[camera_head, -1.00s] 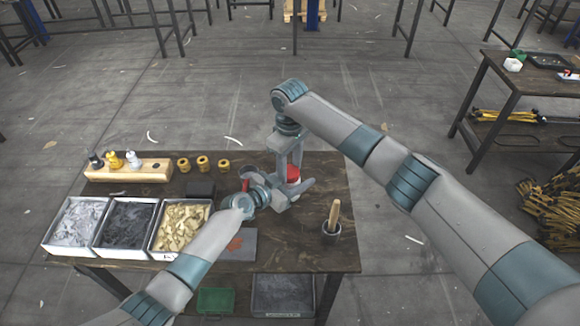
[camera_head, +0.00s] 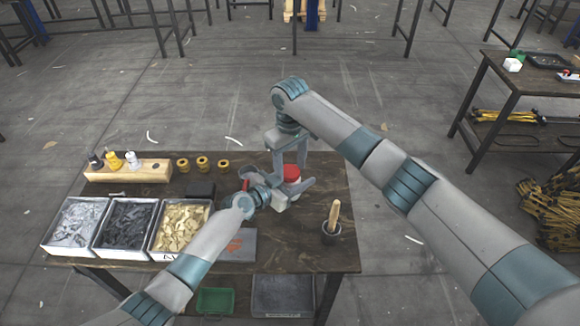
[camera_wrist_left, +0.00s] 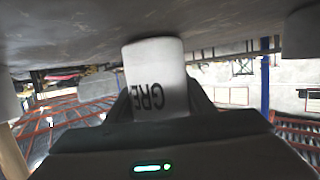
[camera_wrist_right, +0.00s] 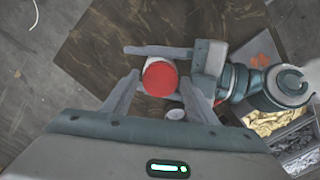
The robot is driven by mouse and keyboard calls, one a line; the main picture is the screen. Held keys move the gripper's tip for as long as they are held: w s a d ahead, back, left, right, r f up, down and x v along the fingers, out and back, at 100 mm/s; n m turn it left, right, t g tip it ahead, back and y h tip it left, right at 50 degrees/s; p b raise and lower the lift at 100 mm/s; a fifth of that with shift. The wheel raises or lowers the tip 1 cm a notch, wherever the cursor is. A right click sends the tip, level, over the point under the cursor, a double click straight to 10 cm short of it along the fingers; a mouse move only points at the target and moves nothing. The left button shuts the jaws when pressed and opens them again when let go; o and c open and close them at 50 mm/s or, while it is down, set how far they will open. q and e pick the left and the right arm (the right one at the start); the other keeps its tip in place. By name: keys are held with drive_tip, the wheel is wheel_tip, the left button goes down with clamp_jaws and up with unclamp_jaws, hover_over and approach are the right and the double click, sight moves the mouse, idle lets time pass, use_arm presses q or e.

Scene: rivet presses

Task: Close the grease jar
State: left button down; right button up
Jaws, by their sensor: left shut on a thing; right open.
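The grease jar (camera_wrist_left: 155,65) is a white cylinder with dark lettering, upside down in the left wrist view. My left gripper (camera_head: 284,190) is shut around its body above the table. A red lid (camera_wrist_right: 160,78) covers the jar's top in the right wrist view, and it also shows in the head view (camera_head: 291,172). Whether the lid is fully seated cannot be told. My right gripper (camera_wrist_right: 159,98) is open above the jar. Its fingers stand apart on either side of the lid, with visible gaps.
Three bins of scraps, the nearest with brass pieces (camera_head: 182,226), stand left. A wooden block with bottles (camera_head: 128,171) and brass rings (camera_head: 202,162) sit behind. A dark cup with a wooden-handled tool (camera_head: 332,222) stands at the front right.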

use_arm(q)
drive_tip(key=shift+s+f, duration=0.1)
drive_tip(key=shift+f, duration=0.1)
use_arm(e)
wheel_tip(320, 180, up, 12)
drive_tip(key=shift+f, duration=0.25)
use_arm(q)
drive_tip(key=c, duration=0.8)
unclamp_jaws()
drive_tip(key=shift+o, duration=0.2)
drive_tip(key=shift+a, duration=0.1)
drive_tip(key=shift+b+v, duration=0.6)
drive_tip(key=shift+v, duration=5.35)
use_arm(e)
drive_tip(key=shift+f, duration=0.65)
